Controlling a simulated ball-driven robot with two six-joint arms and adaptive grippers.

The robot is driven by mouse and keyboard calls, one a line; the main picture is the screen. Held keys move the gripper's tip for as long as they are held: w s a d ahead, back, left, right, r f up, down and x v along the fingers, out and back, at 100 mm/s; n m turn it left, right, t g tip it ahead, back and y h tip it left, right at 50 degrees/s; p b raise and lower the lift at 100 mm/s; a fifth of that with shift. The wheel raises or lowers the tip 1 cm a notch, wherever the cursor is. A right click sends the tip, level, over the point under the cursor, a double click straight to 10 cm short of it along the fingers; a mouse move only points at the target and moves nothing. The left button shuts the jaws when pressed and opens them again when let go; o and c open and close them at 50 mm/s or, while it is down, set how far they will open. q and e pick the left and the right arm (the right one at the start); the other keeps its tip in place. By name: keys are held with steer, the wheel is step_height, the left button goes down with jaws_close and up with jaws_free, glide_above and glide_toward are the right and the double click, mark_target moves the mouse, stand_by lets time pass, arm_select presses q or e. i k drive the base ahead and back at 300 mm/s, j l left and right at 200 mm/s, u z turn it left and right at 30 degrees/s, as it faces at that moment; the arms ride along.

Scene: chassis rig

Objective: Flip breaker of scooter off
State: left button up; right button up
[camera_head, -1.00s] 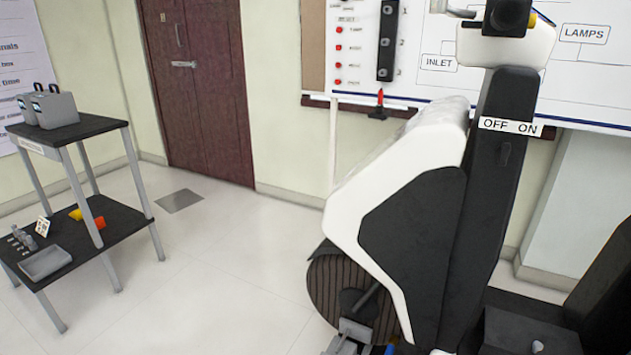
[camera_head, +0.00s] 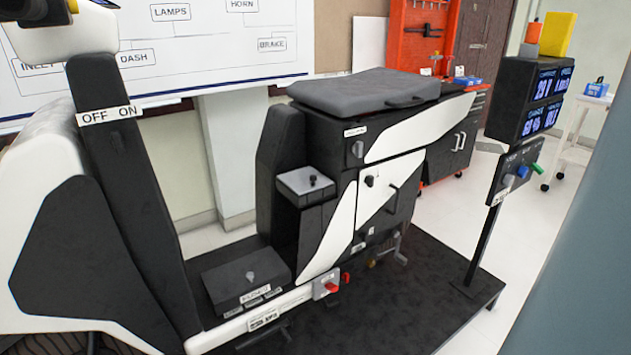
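The scooter (camera_head: 55,240) fills the left and middle of the head view, with a white and black front shield, a grey seat (camera_head: 357,90) and a black rear body. An OFF/ON label (camera_head: 109,115) is on its black front column, with a small dark key switch just below it. A red switch or knob (camera_head: 331,288) sits on a small grey plate low on the scooter's side. I cannot tell which part is the breaker. Neither gripper shows in the head view.
The scooter stands on a black platform (camera_head: 400,318). A post with a display box (camera_head: 528,97) and coloured knobs stands at the right. A red tool cabinet (camera_head: 418,45) and a whiteboard (camera_head: 215,45) are behind. A grey-blue surface fills the right edge.

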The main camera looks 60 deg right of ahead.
mark_target(331, 287)
steer(key=z, duration=1.6)
